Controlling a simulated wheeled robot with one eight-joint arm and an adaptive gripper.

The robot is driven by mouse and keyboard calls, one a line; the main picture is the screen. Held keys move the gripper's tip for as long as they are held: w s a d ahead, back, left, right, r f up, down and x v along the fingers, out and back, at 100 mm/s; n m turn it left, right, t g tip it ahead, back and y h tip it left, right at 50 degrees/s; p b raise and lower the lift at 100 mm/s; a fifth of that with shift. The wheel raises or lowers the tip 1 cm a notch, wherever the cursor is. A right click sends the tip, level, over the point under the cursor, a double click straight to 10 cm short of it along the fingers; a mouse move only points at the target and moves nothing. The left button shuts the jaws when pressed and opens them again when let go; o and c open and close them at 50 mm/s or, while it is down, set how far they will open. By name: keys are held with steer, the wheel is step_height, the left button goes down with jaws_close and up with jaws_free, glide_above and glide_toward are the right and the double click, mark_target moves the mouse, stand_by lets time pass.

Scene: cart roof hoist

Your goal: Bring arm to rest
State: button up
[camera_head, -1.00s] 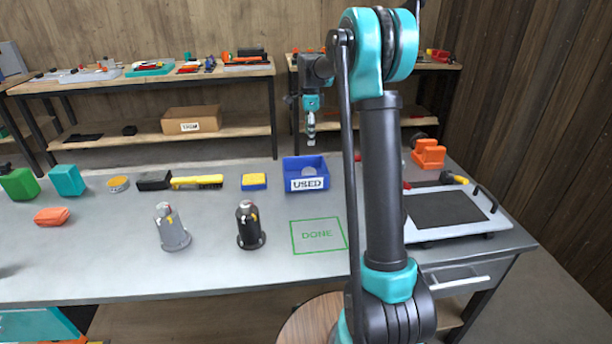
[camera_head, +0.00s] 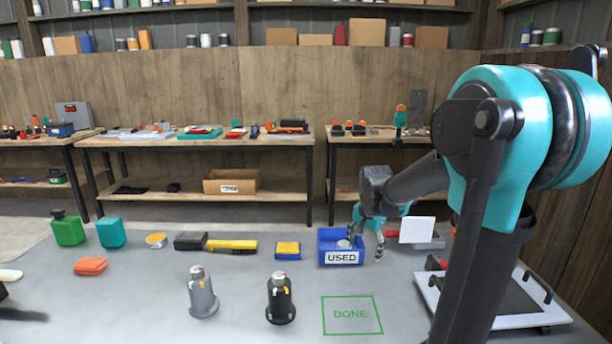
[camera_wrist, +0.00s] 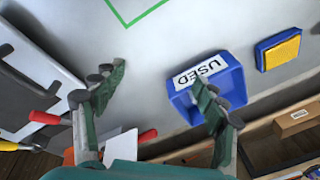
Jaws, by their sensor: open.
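My gripper (camera_head: 366,243) is open at the right side of the blue USED bin (camera_head: 341,258). In the wrist view its fingers are spread wide with nothing between them (camera_wrist: 160,92), and one finger overlaps the blue bin (camera_wrist: 232,82) in the picture. A pale round thing lies in the bin. My arm reaches in from the right and bends down to the bench. The green DONE square (camera_head: 351,315) on the bench top is empty.
A grey bottle-like unit (camera_head: 202,293) and a black one (camera_head: 281,299) stand upright on the bench. A yellow-and-blue sponge (camera_head: 288,250), a yellow brush (camera_head: 232,246) and a white-framed tray (camera_head: 545,317) lie nearby. Shelved tables stand behind.

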steer(key=s+f+n, duration=0.3)
steer(key=s, duration=0.3)
steer(key=s+d+f+n+t, duration=0.1)
steer(key=s+f+n, duration=0.1)
steer(key=s, duration=0.5)
steer(key=s+f+n+t, duration=0.1)
steer(key=s+f+n, duration=0.2)
steer(key=s, duration=0.3)
steer(key=shift+s+d+f+n, duration=0.1)
steer(key=shift+s+f+n, duration=0.05)
steer(key=shift+f, duration=0.25)
steer(key=shift+s+d+f+n, duration=0.1)
steer(key=shift+s+f+n, duration=0.05)
steer(key=shift+f, duration=0.25)
